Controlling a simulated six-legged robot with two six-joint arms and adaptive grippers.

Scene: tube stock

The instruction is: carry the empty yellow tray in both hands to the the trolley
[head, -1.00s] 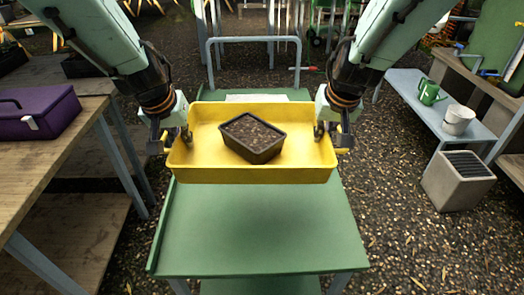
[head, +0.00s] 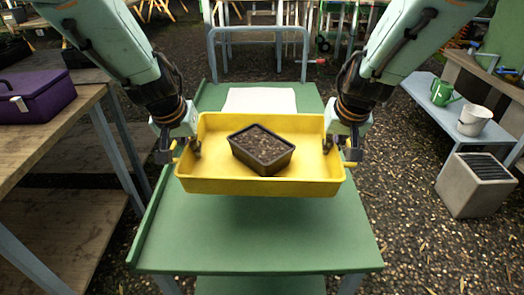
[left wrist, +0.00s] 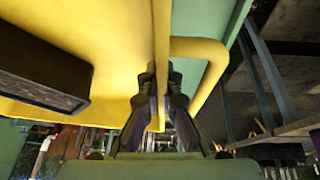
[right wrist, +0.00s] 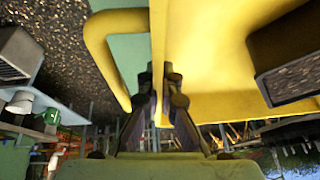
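The yellow tray (head: 215,187) is held level over the green trolley (head: 255,240), and a soft shadow lies below its front edge. The tray is not empty: a dark rectangular pot of soil (head: 262,152) sits inside it. My left gripper (head: 190,147) is shut on the tray's left side wall; the left wrist view shows the wall (left wrist: 161,60) between its fingers, inside the handle loop. My right gripper (head: 333,147) is shut on the right side wall (right wrist: 158,60) in the same way. The exact gap between tray and trolley is hard to tell.
A white sheet (head: 258,101) lies on the trolley behind the tray. A wooden bench with a purple case (head: 35,98) stands left. At right are a bench with a green watering can (head: 444,93) and white pot (head: 474,120), and a grey planter (head: 475,185). The trolley's front top is clear.

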